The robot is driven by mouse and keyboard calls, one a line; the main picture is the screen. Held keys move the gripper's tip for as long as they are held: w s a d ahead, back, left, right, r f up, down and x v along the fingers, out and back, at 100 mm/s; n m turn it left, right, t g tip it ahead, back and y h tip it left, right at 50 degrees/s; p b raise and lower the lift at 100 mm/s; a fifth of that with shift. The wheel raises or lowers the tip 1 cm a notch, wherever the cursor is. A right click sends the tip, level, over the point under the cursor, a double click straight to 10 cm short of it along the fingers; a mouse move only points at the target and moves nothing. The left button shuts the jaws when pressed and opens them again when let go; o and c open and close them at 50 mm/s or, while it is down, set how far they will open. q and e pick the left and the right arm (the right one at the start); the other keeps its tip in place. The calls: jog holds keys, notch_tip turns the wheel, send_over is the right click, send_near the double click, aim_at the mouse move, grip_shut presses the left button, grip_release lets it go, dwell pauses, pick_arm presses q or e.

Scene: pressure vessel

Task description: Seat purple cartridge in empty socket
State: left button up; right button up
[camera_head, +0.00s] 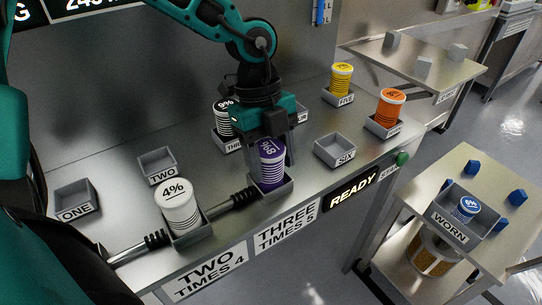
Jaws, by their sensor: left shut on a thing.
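The purple cartridge (269,162) stands upright in a grey socket (271,193) at the front of the bench, above the "THREE TIMES 5" label. My left gripper (272,150) reaches down from above and is shut on the purple cartridge; its fingers lie along the cartridge's sides. The cartridge's base is inside the socket walls, but I cannot tell whether it touches the bottom. A white 4% cartridge (177,207) sits in the front socket to the left. My right gripper is not in view.
Sockets ONE (75,199), TWO (157,164) and SIX (335,150) are empty. A yellow cartridge (341,79), an orange cartridge (390,106) and a white 0% cartridge (222,118) stand in sockets nearby. A WORN tray (456,229) is on a cart at right.

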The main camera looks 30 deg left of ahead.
pick_arm(q)
jog(key=shift+f, duration=0.25)
jog(key=o, duration=1.3)
jog(key=shift+r, duration=0.15)
jog(key=shift+c, duration=0.2)
jog(key=shift+a+r, duration=0.1)
jog(key=shift+r, duration=0.35)
jog(key=p+v, duration=0.1)
jog(key=v, duration=1)
jog(key=shift+r, duration=0.2)
